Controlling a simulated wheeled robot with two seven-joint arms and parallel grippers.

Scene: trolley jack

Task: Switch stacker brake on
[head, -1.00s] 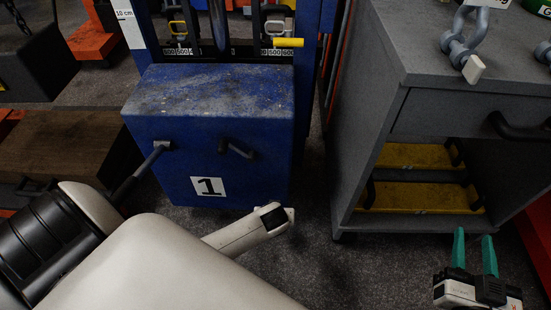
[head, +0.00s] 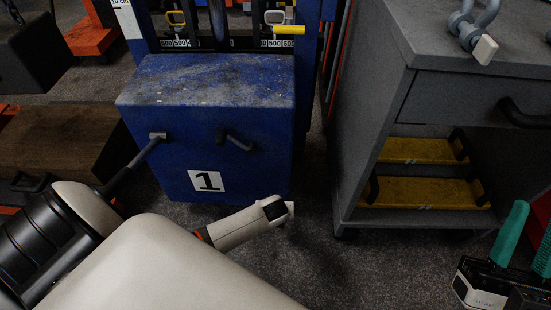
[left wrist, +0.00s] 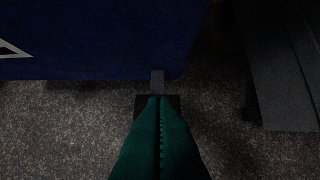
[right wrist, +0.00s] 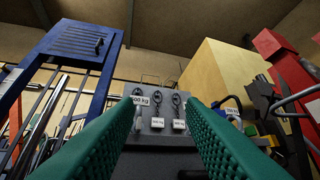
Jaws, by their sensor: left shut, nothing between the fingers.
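The blue stacker (head: 215,105) with a "1" label stands at the centre of the head view. Its front has a dark lever (head: 235,141) and a grey lever (head: 152,146). In the left wrist view, its blue body (left wrist: 95,45) spans the upper left. A small dark grey piece with a black pad, possibly the brake pedal (left wrist: 158,80), sticks out below it. My left gripper (left wrist: 158,99) is shut and empty, its green tips overlapping the pad; contact is unclear. In the head view my left arm hides these fingers. My right gripper (head: 530,240) is open and empty; it also shows in the right wrist view (right wrist: 160,105).
A grey cabinet (head: 385,115) with yellow items (head: 420,190) on its lower shelf stands right of the stacker. A brown block (head: 60,140) lies at left. Dark floor (head: 350,270) is clear between the stacker and my right gripper.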

